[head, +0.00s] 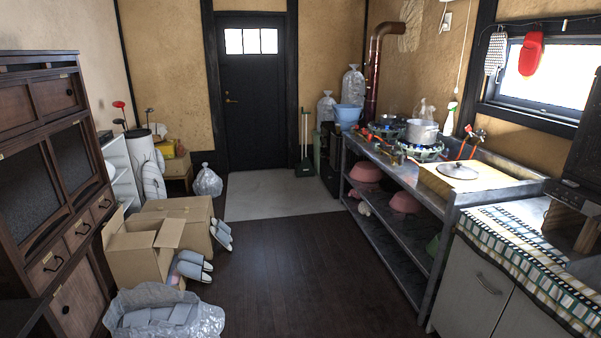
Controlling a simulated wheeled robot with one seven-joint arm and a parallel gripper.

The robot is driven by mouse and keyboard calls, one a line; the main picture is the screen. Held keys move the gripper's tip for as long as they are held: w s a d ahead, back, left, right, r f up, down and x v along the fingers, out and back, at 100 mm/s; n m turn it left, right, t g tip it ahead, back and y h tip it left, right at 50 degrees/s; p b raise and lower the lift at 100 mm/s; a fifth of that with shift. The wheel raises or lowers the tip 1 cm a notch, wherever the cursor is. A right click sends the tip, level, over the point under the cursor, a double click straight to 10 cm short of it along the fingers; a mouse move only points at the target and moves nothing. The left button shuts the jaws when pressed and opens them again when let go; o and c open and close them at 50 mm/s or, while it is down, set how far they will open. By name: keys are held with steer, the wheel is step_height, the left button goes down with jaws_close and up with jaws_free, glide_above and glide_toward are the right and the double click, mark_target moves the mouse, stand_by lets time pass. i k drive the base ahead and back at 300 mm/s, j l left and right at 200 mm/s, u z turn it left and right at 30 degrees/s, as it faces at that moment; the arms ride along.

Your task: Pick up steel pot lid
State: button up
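A round steel pot lid (458,171) with a dark knob lies flat on a light wooden board (436,182) on the steel counter (450,196) at the right. Nothing covers the lid. A steel pot (422,132) stands farther back on the same counter, on a stove. My gripper is not in view.
Cardboard boxes (140,252), grey slippers (194,266) and a plastic bag (165,313) crowd the left floor. A dark cabinet (62,190) lines the left wall. A cloth-topped cabinet (490,290) stands at front right. The dark wooden floor (300,275) in the middle is clear.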

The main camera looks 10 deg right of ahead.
mark_target(457, 170)
steer(key=i, duration=1.9)
steer(key=i+j+z, duration=0.15)
steer(key=i+z, duration=0.3)
steer(key=i, duration=0.2)
steer(key=i+j+z, duration=0.45)
steer(key=i, duration=0.2)
steer(key=i+j+z, duration=0.9)
steer(key=j, duration=0.4)
steer(key=i, duration=0.05)
